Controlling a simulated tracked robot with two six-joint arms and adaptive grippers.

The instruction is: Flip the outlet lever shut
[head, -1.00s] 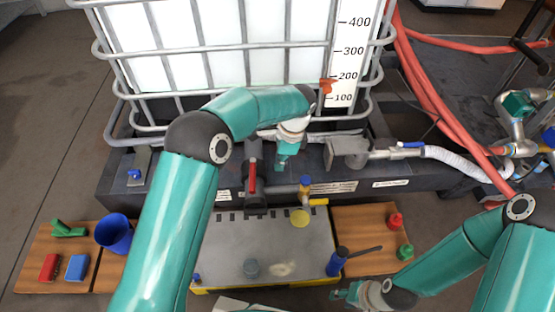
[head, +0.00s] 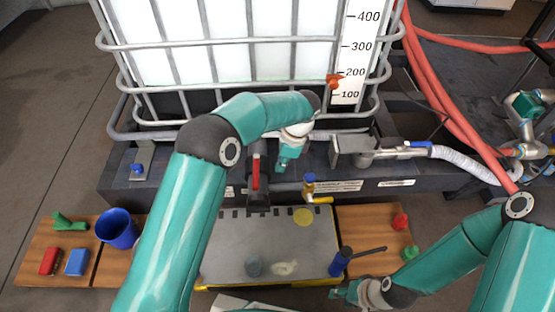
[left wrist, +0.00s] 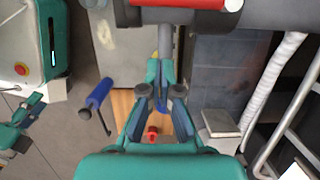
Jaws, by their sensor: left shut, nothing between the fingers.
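The red outlet lever (head: 256,174) sits on the dark outlet valve below the white tank (head: 225,40). It looks lengthwise along the outlet pipe. In the left wrist view the red lever (left wrist: 190,3) crosses the top edge, partly cut off. My left gripper (head: 281,168) is just right of the lever, apart from it, pointing down. In the left wrist view its fingertips (left wrist: 160,72) are closed together and empty, below the lever. My right gripper (head: 338,294) is low in the head view, far from the lever; its fingers are too small to judge.
A small valve with a blue cap and yellow handle (head: 318,199) stands right of the outlet. A metal bracket (head: 350,150) and white hose (head: 470,163) are at right.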

